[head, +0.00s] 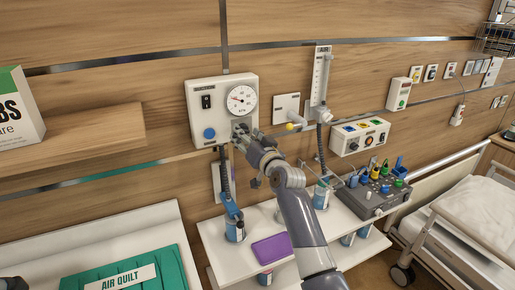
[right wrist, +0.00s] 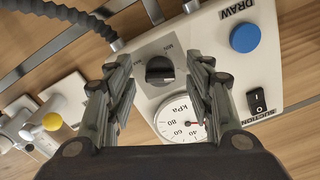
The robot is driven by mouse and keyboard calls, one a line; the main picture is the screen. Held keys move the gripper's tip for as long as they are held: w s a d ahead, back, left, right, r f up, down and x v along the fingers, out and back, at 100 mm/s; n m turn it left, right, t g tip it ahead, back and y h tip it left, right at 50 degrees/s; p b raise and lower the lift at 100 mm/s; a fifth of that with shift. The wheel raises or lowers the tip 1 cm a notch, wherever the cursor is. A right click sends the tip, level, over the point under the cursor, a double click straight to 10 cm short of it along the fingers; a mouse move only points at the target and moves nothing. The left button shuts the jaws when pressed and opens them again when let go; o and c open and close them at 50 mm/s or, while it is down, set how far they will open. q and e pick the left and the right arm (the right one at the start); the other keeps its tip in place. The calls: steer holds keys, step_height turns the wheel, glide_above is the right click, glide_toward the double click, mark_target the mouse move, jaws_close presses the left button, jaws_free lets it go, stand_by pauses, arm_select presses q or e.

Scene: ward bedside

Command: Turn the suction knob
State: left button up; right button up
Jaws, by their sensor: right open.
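The suction unit (head: 221,88) is a white wall box with a round kPa gauge (head: 242,100), a black rocker switch (head: 206,102) and a blue DRAW button (head: 209,133). In the right wrist view the black suction knob (right wrist: 160,70) sits on a grey plate between the two fingers. My right gripper (head: 243,136) is at the unit's lower right corner and hides the knob in the head view. Its fingers (right wrist: 160,88) are open, one on each side of the knob, with visible gaps. A small dark part, perhaps my left gripper (head: 14,283), shows at the bottom left edge.
A flowmeter (head: 321,75) with a yellow-tipped knob (head: 291,126) is right of the unit. A corrugated hose (head: 225,172) hangs below it. A shelf (head: 215,240) holds a purple case (head: 271,249). A wooden ledge (head: 90,137) juts out at left.

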steer(key=v, duration=1.1)
steer(key=shift+f, duration=0.15)
